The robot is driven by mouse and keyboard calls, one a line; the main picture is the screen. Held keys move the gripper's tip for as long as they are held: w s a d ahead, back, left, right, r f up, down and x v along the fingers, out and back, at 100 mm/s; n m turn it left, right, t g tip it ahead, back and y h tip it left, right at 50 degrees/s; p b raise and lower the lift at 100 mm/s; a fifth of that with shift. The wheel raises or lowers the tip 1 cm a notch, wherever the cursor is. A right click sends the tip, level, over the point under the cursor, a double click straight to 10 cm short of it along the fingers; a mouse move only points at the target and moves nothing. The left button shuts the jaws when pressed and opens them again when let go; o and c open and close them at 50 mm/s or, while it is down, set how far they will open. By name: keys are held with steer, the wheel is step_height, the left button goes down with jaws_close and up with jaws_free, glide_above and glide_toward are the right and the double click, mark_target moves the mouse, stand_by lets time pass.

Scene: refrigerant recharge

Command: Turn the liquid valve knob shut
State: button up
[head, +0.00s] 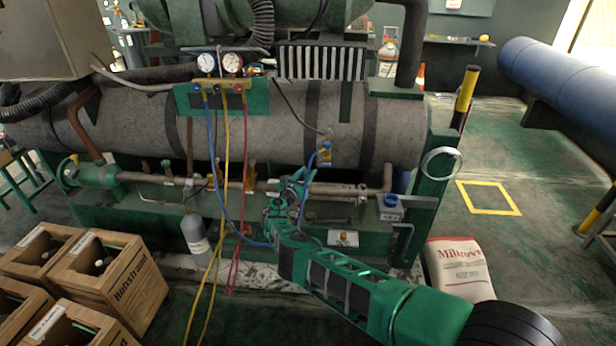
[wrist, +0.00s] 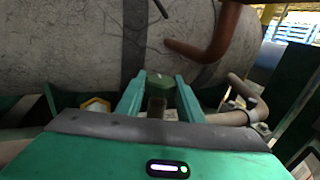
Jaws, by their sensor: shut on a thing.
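A small green knob (wrist: 160,86) shows in the wrist view between the two green fingers of my gripper (wrist: 160,92), on a short stem in front of the grey tank. I take it for the liquid valve knob. My gripper is shut on it, one finger at each side. In the head view my gripper (head: 298,182) reaches the pipe line below the big grey tank (head: 385,125). The fingers and wrist hide the knob there. The knob's turn angle cannot be told.
A gauge manifold (head: 222,98) hangs above left, with blue, yellow and red hoses (head: 245,190) draping down. The blue hose runs close by my gripper. Wooden crates (head: 125,285) stand at lower left. A white sack (head: 458,268) lies right of my arm.

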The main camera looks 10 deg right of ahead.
steer(key=shift+a+f, duration=0.1)
steer(key=shift+a, duration=0.2)
steer(key=o, duration=1.1)
steer(key=shift+w+f, duration=0.1)
steer(key=shift+c, duration=0.2)
steer(key=shift+d, duration=0.1)
steer(key=shift+s+a, duration=0.3)
steer(key=shift+s, duration=0.05)
steer(key=v, duration=0.9)
steer(key=shift+s+a, duration=0.2)
steer(key=shift+s, duration=0.15)
